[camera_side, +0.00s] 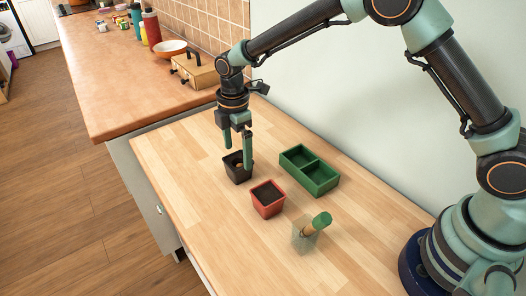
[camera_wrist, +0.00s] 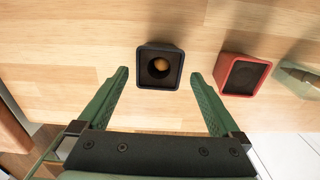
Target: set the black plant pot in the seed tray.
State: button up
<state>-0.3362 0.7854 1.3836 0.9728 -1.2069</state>
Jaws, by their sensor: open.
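The black plant pot (camera_side: 238,173) stands upright on the wooden table, with something round and tan inside it; it also shows in the wrist view (camera_wrist: 160,85). The green seed tray (camera_side: 309,170) has two compartments, both of which look empty, and lies right of the black pot. My gripper (camera_side: 238,158) is above the black pot with its fingers apart and pointing down. In the wrist view the two green fingertips (camera_wrist: 159,73) are spread wider than the pot, and nothing is between them. One fingertip hides part of the pot's rim in the side view.
A red pot (camera_side: 268,200) with dark soil stands close to the black pot. A counter with a wooden box (camera_side: 196,72) and an orange bowl is behind. The table's left side is clear.

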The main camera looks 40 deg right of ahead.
aim_at(239, 164)
jog(key=shift+f, duration=1.5)
jog(key=shift+w, duration=0.1)
jog(key=c, duration=1.4)
jog(key=shift+r, duration=0.15)
